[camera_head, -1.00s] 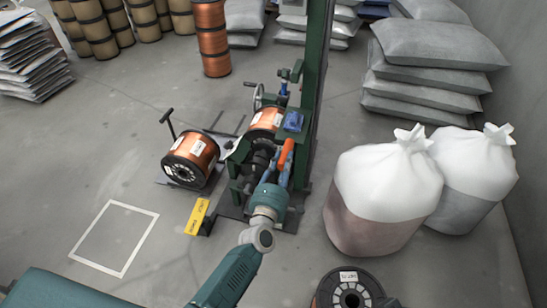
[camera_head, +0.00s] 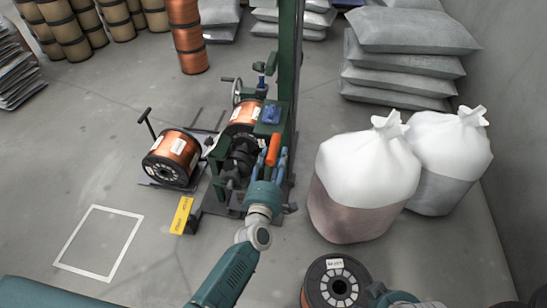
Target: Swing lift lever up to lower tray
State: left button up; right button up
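The lever with an orange grip (camera_head: 273,148) stands on the front of the green machine (camera_head: 270,128), close to upright. My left gripper (camera_head: 274,160) is at this grip, with a blue finger on each side of it. I cannot tell whether the fingers press on it. A copper spool (camera_head: 178,146) lies on its side on a low grey plate at the machine's left, perhaps the tray. Another copper spool (camera_head: 243,116) sits in the machine. Part of my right gripper (camera_head: 378,290) shows at the bottom edge; its finger opening is unclear.
A yellow sign (camera_head: 182,214) stands in front of the machine. White-topped bags (camera_head: 366,165) stand close on the right. A dark spool (camera_head: 336,284) is at the bottom, beside my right gripper. A white floor square (camera_head: 76,232) at left is empty.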

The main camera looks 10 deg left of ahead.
pick_arm(q)
jog(key=shift+a+r, duration=0.1)
jog(key=shift+a, duration=0.1)
jog(key=shift+s, duration=0.1)
jog(key=s, duration=1.1)
jog(key=shift+s+a, duration=0.15)
jog(key=shift+s, duration=0.2)
